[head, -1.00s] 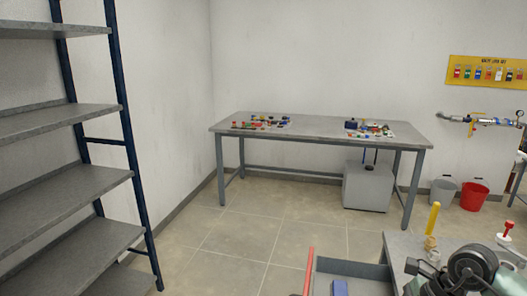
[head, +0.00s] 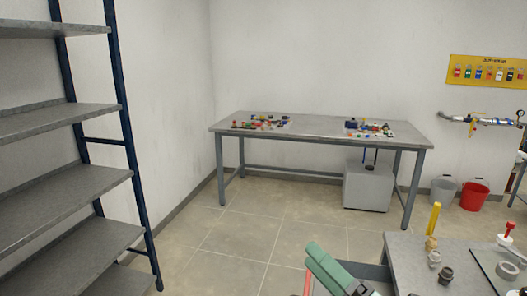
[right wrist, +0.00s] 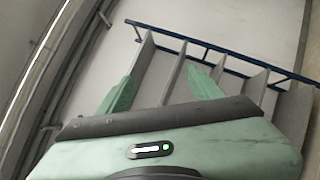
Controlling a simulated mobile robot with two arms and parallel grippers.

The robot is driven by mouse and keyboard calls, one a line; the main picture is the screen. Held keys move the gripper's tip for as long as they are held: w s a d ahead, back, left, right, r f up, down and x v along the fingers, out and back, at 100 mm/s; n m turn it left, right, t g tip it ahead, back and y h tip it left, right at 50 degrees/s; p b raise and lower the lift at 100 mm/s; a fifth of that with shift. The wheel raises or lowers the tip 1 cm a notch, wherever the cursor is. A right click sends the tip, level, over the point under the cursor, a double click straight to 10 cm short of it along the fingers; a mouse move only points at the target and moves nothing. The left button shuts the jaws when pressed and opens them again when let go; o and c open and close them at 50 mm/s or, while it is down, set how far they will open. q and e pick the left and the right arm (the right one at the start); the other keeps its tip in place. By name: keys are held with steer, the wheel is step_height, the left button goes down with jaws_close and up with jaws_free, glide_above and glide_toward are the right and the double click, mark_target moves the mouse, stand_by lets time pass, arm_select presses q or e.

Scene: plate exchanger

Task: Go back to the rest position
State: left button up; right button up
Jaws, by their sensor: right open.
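My right gripper (head: 322,262) shows at the bottom of the head view, right of centre, with its green fingers in front of the near bench's left side. In the right wrist view my right gripper (right wrist: 161,76) has its two green fingers spread apart with nothing between them. The shelf rack shows beyond them, tilted in that view. My left gripper is in neither view.
A blue-and-grey shelf rack (head: 75,182) stands at the left. A long table (head: 315,126) with small parts stands by the back wall. A near bench (head: 415,262) with fittings is at lower right. A red bucket (head: 474,195) is on the right. The middle floor is clear.

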steer(key=d+f+m+t+h, duration=0.2)
steer(key=d+f+m+h, duration=0.85)
steer(key=m+h, duration=0.55)
steer(key=s+d+f+m+g, duration=0.3)
steer(key=s+f+m+g, duration=0.2)
steer(key=f+m, duration=0.35)
steer(key=s+a+f+m+g+y, duration=0.1)
steer(key=s+a+f+m+g, duration=0.1)
steer(key=s+f+g, duration=0.55)
steer(key=s+a+f+m+g+y, duration=0.1)
steer(key=s+f+m+g, duration=0.2)
steer(key=s, duration=0.8)
step_height(320, 180, down, 30)
steer(key=s+b, duration=0.2)
steer(key=b, duration=0.1)
steer(key=s+d+f+g+b, duration=0.1)
steer(key=s+f, duration=0.7)
steer(key=f, duration=0.2)
steer(key=s+d+f+b, duration=0.1)
steer(key=s+f+b, duration=0.1)
steer(key=s+f, duration=0.7)
steer(key=shift+s+d+f+n+g+h, duration=0.15)
steer(key=shift+d+f+n+g+h, duration=0.2)
steer(key=shift+f, duration=0.4)
steer(key=shift+o, duration=0.2)
steer(key=shift+a, duration=0.1)
